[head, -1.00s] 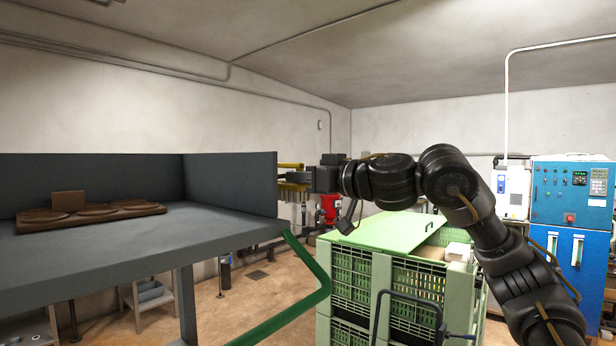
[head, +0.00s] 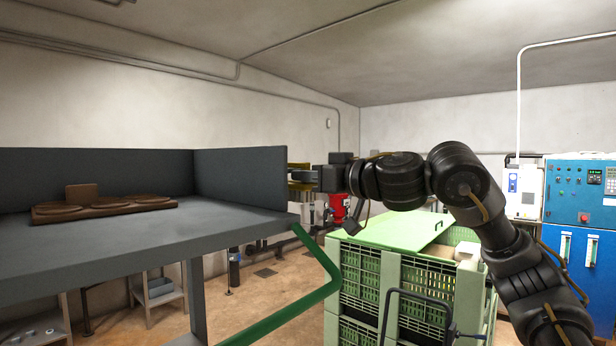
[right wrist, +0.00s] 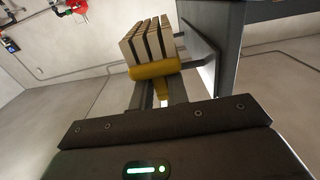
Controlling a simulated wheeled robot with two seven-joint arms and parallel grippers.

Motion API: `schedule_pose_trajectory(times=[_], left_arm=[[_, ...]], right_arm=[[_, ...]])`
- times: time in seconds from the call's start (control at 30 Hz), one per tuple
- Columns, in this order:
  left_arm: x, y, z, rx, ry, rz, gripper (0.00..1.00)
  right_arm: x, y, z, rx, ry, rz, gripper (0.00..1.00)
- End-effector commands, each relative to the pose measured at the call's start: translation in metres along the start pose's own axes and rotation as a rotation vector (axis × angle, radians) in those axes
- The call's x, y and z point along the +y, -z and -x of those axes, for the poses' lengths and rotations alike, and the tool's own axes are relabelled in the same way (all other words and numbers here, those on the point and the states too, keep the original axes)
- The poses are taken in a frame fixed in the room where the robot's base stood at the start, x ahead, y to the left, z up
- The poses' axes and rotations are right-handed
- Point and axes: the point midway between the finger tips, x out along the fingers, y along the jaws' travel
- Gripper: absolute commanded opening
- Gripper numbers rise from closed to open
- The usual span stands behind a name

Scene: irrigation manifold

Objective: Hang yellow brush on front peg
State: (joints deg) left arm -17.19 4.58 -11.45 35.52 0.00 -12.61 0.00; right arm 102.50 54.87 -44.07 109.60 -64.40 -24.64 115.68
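The yellow brush (right wrist: 153,70) shows in the right wrist view, with a yellow back, a block of pale and dark bristles and a short handle between my fingers. Part of it shows as a yellow strip in the head view (head: 299,165). My right gripper (right wrist: 160,88) appears shut on the handle; in the head view it (head: 300,178) is just right of the grey side panel (head: 240,178). A short grey bar, possibly the peg (right wrist: 194,63), runs from the panel toward the brush. I cannot tell whether the brush is on it. My left gripper is out of view.
A grey shelf (head: 150,244) with a brown tray (head: 105,209) lies left of the panel. A green rail (head: 318,255) bends below it. A green crate (head: 405,285) stands below my right arm, with a blue cabinet (head: 578,195) behind at right.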

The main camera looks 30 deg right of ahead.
Motion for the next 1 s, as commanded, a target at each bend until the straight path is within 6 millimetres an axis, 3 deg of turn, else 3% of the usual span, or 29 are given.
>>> schedule_pose_trajectory(times=[0.03,0.17,0.53,1.0], left_arm=[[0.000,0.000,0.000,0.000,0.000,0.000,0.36],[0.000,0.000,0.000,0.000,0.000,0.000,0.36],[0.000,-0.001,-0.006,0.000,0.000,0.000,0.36],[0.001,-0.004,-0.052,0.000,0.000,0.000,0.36]], right_arm=[[0.000,0.000,0.000,0.001,0.000,0.000,0.23],[0.000,0.000,0.000,0.001,0.000,0.000,0.40],[0.000,-0.001,0.008,0.002,0.000,0.002,0.40],[0.000,-0.003,0.092,0.004,0.000,0.002,0.40]])
